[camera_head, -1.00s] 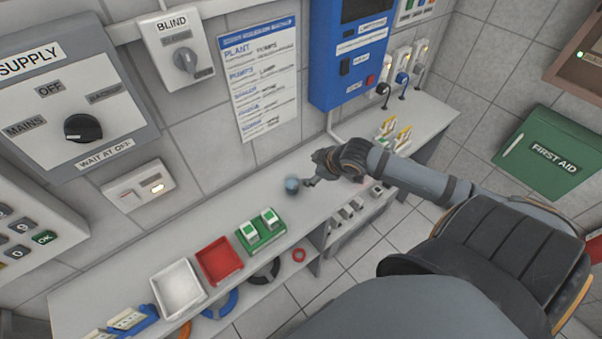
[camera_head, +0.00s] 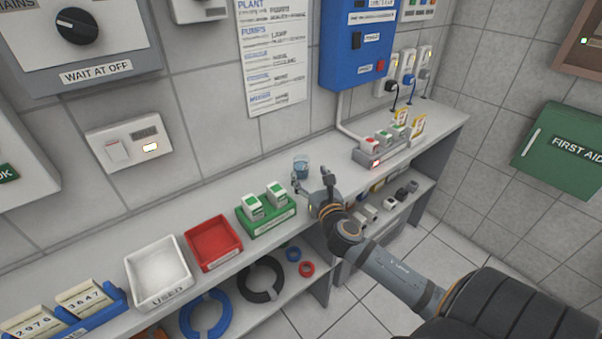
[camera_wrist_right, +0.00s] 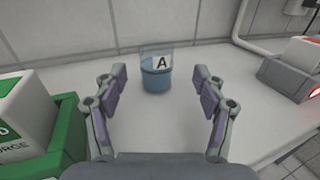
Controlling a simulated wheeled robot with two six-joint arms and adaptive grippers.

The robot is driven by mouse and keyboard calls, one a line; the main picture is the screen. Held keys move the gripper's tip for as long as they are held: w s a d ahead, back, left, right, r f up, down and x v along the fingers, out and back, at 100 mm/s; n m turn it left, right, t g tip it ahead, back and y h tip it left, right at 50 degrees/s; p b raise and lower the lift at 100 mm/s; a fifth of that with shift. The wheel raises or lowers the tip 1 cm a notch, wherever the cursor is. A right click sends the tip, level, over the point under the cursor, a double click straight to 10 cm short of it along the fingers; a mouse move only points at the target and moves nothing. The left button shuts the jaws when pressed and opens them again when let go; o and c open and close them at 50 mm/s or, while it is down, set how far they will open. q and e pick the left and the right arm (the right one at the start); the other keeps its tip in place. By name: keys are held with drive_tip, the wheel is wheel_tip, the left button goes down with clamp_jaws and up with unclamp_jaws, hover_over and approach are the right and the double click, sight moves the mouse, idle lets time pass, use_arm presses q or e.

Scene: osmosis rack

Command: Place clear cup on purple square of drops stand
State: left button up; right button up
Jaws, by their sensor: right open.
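The clear cup (camera_head: 301,167) holds bluish liquid and stands upright on the bench near the wall. In the right wrist view the cup (camera_wrist_right: 156,80) bears a white label "A". My right gripper (camera_head: 311,185) is open, just in front of the cup. In the right wrist view its fingers point at the cup from either side, and the cup shows in the gap just beyond the tips. A grey stand (camera_head: 372,160) with a red light and small white-and-coloured items is to the right. I cannot tell whether it is the drops stand; no purple square is discernible. My left gripper is not in view.
A green holder (camera_head: 268,224) with two white boxes is left of my right gripper. A red tray (camera_head: 214,264) and white "USED" tray (camera_head: 157,299) are further left. A shelf below holds rings. The bench between the cup and grey stand looks clear.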

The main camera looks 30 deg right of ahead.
sight(304, 169)
drive_tip(key=x, duration=0.5)
drive_tip(key=shift+w+a+f, duration=0.2)
drive_tip(key=shift+w+f, duration=0.05)
drive_tip(key=shift+w, duration=0.05)
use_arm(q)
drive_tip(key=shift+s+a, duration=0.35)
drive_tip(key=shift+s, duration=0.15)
use_arm(e)
drive_tip(key=shift+s, duration=0.1)
drive_tip(key=c, duration=1)
drive_tip(key=shift+c, duration=0.2)
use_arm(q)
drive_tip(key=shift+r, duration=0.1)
use_arm(e)
drive_tip(key=shift+r, duration=0.1)
